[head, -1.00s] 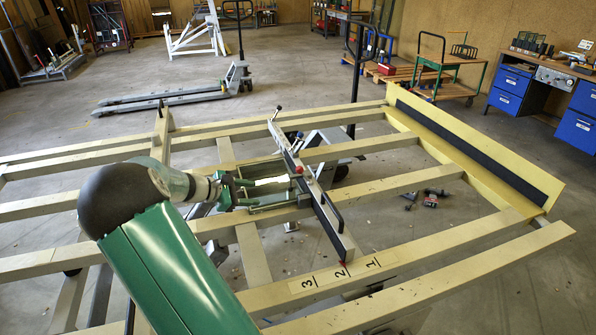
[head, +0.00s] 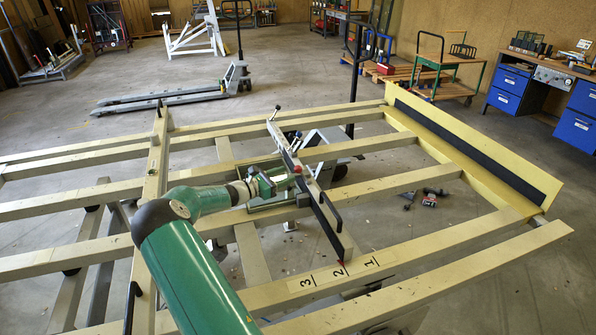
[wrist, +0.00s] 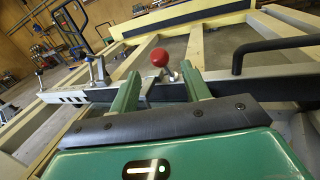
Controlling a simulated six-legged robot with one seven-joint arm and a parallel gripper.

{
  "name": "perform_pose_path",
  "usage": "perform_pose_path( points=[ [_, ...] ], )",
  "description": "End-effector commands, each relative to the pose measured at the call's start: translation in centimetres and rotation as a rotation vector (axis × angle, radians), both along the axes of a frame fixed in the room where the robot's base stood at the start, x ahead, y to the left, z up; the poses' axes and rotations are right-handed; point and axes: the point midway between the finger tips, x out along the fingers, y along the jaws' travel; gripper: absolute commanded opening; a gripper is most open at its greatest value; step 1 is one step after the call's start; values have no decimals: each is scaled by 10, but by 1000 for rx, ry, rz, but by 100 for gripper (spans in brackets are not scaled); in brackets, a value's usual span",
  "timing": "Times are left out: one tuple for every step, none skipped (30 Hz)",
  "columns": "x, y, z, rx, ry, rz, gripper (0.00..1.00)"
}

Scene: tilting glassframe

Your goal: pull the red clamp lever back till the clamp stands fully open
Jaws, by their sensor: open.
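The red ball knob of the clamp lever (wrist: 159,57) shows in the wrist view, just beyond and between my fingertips. Below it a short metal lever part sits on the dark clamp bar (wrist: 72,97). In the head view the red knob (head: 297,169) is on the long bar (head: 328,218) that lies across the frame's beams. My gripper (wrist: 160,72) is open, with one green finger on either side of the knob's line. In the head view my gripper (head: 284,182) is right beside the knob. I cannot tell whether a finger touches the lever.
The pale slatted frame (head: 400,182) spreads around my arm, with a yellow ledge (head: 470,145) at the right. A black handle (wrist: 275,47) rises from the bar at the right. Numbers 3, 2, 1 mark a front beam. Tools (head: 430,198) lie on the floor.

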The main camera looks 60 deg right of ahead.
Motion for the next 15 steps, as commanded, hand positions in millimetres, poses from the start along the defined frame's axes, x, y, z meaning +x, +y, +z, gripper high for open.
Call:
perform_pose_path(
  points=[
    [-7, -10, 0, 0, 1, -3, 47],
    [-10, -15, 0, 0, 1, -3, 47],
    [-14, -22, 0, 0, 1, -3, 47],
    [-16, -26, -1, 0, 1, -3, 47],
    [-19, -31, -1, 1, 1, -3, 47],
    [-22, -36, 0, 0, 0, -3, 47],
    [-24, -40, 0, 0, 0, -2, 47],
    [-26, -43, 0, 0, 0, -2, 47],
    [-28, -47, 0, 0, 0, -2, 47],
    [-29, -50, 0, 0, 0, -2, 47],
    [-30, -52, 0, 0, 0, -1, 47],
    [-31, -53, 0, 0, 0, 0, 47],
    [-31, -55, 0, 0, 0, 0, 47],
    [-32, -55, 0, 0, 0, 0, 47],
    [-32, -56, 0, 0, 0, 0, 47]
  ],
)
